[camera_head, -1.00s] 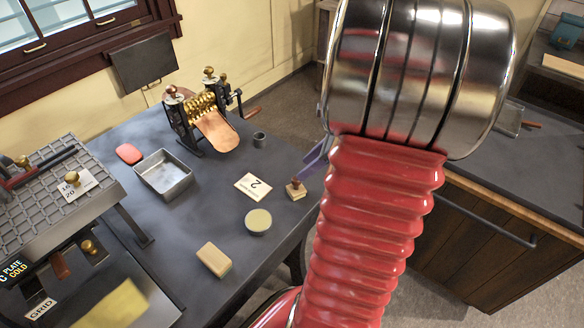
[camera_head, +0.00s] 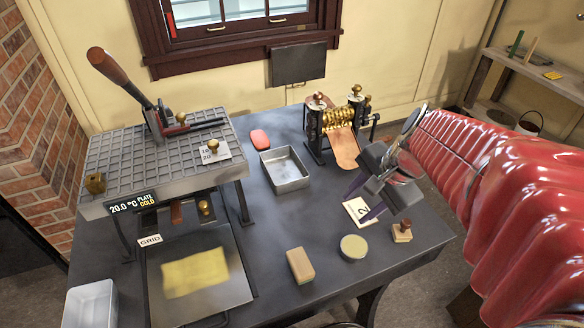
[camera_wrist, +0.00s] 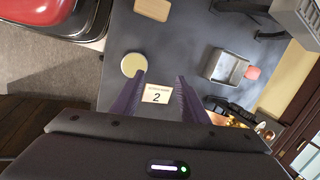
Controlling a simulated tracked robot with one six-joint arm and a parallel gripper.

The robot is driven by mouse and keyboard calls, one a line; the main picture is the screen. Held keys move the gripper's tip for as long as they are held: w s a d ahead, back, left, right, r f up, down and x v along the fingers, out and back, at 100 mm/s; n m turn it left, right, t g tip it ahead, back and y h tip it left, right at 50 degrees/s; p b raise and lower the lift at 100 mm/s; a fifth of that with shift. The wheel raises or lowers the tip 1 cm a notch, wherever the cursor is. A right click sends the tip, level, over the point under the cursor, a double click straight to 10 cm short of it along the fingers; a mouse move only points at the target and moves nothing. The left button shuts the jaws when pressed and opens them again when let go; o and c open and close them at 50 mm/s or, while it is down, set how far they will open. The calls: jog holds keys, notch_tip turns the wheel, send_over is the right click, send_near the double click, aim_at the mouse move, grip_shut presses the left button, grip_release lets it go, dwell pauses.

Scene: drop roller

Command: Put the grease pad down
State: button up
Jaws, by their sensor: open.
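My gripper (camera_head: 372,196) is over the right part of the dark bench, open, with nothing between its purple fingers. In the wrist view its fingers (camera_wrist: 158,80) point down at the card marked 2 (camera_wrist: 156,94). That card (camera_head: 358,211) lies flat on the bench and is partly covered by the gripper in the head view. A small wooden block with a brown knob (camera_head: 402,233) stands right of the card. A round tin with a pale yellow top (camera_head: 353,247) sits in front of it. I cannot tell for certain which of these is the grease pad.
A tan block (camera_head: 300,265), a metal tray (camera_head: 286,171) and a red oval object (camera_head: 259,139) rest on the bench. A brass roller machine (camera_head: 341,120) stands behind my gripper. The gridded hot plate (camera_head: 120,180) fills the left. Bare bench lies between tray and tan block.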

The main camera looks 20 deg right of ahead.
jog(key=s+a+r+n+t, duration=0.1)
jog(key=s+a+r+n, duration=0.1)
jog(key=a+n, duration=0.4)
jog(key=s+a+r+n+t+h, duration=0.1)
jog(key=s+a+r+n, duration=0.2)
jog(key=a+n, duration=0.3)
jog(key=n, duration=0.3)
jog(key=shift+a+r+h, duration=0.2)
jog(key=shift+r+h, duration=0.05)
jog(key=shift+h, duration=0.05)
jog(key=shift+s, duration=0.1)
jog(key=shift+c, duration=1.1)
jog(key=shift+d, duration=0.1)
